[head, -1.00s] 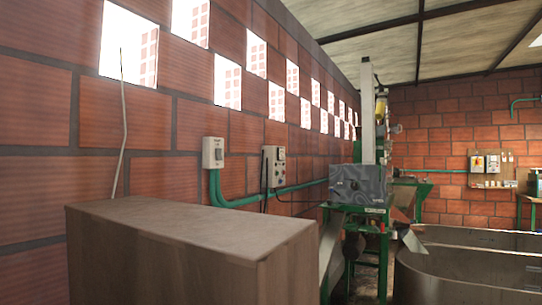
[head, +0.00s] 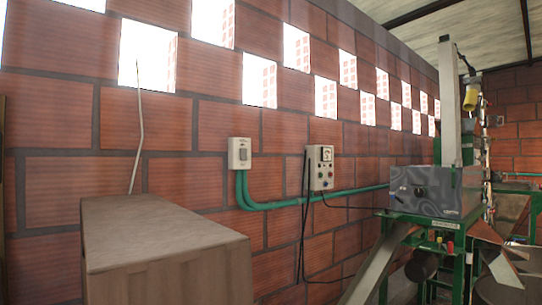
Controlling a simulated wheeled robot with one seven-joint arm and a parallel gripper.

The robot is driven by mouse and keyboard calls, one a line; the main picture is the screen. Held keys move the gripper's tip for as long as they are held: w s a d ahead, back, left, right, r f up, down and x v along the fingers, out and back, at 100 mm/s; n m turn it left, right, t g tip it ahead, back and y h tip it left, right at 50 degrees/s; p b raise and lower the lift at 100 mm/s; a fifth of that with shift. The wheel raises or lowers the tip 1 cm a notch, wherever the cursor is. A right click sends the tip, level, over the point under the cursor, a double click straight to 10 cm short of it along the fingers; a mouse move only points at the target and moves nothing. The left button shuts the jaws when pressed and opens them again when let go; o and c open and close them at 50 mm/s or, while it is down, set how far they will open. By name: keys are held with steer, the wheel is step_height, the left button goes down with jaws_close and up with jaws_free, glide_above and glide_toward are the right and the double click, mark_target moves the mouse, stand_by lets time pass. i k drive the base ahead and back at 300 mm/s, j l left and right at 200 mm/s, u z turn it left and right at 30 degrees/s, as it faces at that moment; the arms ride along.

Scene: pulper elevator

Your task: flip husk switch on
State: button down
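Two electrical boxes are fixed to the brick wall. The left one is a light box (head: 239,154) with a dark switch in its face, above a green conduit. The right one is a grey control panel (head: 320,167) with a meter at its top and several small knobs or buttons, some coloured. No label can be read, so I cannot tell which one is the husk switch, nor whether either is on or off. My gripper is not in view.
A brown wooden cabinet (head: 165,245) stands at the lower left, in front of the wall. A green-framed machine with a grey box (head: 437,190) stands at the right, with a metal chute (head: 385,262) below. Green conduit (head: 290,202) runs along the wall.

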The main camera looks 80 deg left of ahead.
mark_target(243, 151)
steer(key=i+j+u, duration=0.1)
steer(key=i+u, duration=0.35)
steer(key=i+l+u, duration=0.1)
steer(key=i+u, duration=0.35)
steer(key=i+l+u, duration=0.25)
steer(key=i+u, duration=0.2)
steer(key=i+j+u, duration=0.25)
steer(key=u, duration=0.2)
steer(key=i+u, duration=0.9)
steer(key=i+l+u, duration=0.2)
steer(key=i+u, duration=0.45)
steer(key=u, duration=0.2)
steer(key=i+u, duration=0.2)
steer(key=u, duration=0.15)
steer(key=i+u, duration=0.2)
steer(key=u, duration=0.2)
